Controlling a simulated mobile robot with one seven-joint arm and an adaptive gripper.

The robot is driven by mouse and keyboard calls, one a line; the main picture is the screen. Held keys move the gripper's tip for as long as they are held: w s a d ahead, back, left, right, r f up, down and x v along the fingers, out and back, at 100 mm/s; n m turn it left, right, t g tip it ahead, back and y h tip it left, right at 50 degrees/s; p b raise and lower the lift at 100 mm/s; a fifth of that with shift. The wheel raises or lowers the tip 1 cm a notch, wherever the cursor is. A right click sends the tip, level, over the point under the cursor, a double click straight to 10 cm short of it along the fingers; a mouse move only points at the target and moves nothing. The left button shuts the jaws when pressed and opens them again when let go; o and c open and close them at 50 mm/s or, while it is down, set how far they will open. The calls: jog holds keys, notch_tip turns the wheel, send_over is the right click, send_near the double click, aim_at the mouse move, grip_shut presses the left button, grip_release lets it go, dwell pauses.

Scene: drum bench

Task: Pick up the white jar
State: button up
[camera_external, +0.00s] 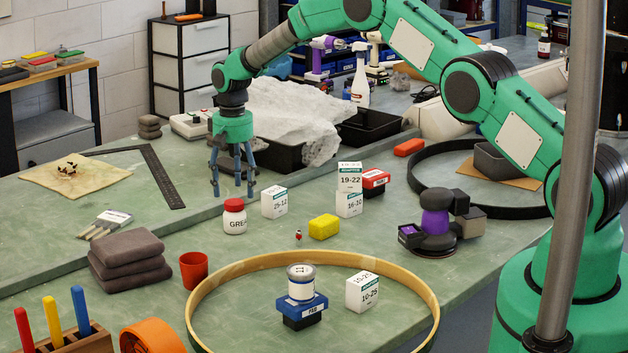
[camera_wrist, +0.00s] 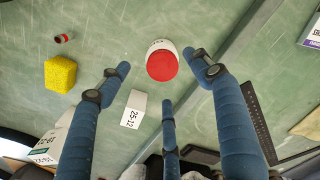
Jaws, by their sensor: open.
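The white jar (camera_external: 234,221) has a red lid and dark lettering on its side. It stands upright on the green bench. In the wrist view the jar (camera_wrist: 162,62) is seen from above, its lid showing between the two outer fingertips. My gripper (camera_external: 232,188) points down with its blue fingers spread, above and just behind the jar. The fingers are empty and no contact with the jar shows.
A white box (camera_external: 274,202) stands close right of the jar. A yellow sponge (camera_external: 324,227), a red-and-white small item (camera_external: 298,237) and stacked boxes (camera_external: 349,204) are farther right. A black square (camera_external: 162,177) lies left. A wooden hoop (camera_external: 205,290) is in front.

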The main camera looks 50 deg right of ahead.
aim_at(234, 202)
jog(key=shift+f, duration=0.1)
dwell(0.3)
jog(key=shift+w+a+f, duration=0.15)
jog(key=shift+f, duration=2.3)
jog(key=c, duration=1.4)
